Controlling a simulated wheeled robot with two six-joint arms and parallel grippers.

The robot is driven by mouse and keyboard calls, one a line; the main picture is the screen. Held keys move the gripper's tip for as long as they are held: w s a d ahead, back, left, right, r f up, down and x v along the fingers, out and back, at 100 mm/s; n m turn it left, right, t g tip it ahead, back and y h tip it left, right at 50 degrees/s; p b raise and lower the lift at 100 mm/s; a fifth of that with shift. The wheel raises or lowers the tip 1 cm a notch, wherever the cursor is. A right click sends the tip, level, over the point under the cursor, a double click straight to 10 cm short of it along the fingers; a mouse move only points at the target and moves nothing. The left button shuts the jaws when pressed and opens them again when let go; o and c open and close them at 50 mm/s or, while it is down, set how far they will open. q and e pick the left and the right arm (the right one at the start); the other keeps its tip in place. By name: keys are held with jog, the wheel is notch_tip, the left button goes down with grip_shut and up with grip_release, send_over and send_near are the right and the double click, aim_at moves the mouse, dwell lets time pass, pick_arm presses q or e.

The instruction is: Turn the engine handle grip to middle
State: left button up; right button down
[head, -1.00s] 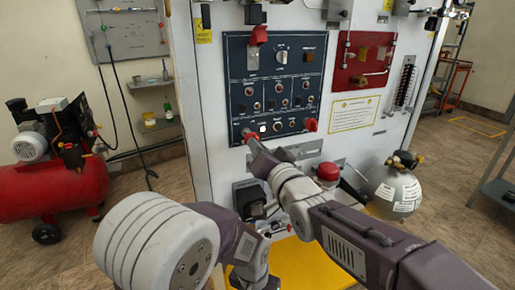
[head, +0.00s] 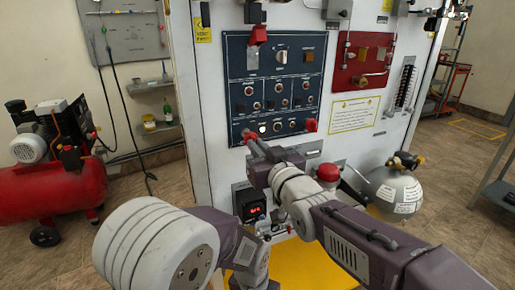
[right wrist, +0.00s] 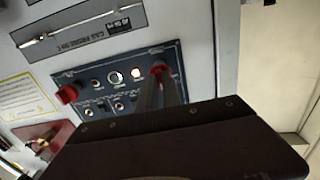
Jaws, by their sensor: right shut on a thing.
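My right gripper (head: 250,140) reaches up to the lower left corner of the dark blue control panel (head: 237,70). It is shut on a red handle grip there, mostly hidden by the fingers in the head view. In the right wrist view the red handle grip (right wrist: 158,68) shows between my right gripper's fingertips (right wrist: 160,80), at the panel's edge. I cannot read its label or tell its exact angle. My left arm enters low on the left; its gripper fingers are not clear enough to judge.
Another red handle (head: 310,125) sits at the panel's lower right. A red compressor (head: 65,185) stands at far left. Small knobs lie close beside the grip.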

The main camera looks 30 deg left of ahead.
dwell(0.4)
jog(key=c, duration=1.5)
grip_release()
jog(key=p+v, duration=0.1)
jog(key=v, duration=0.8)
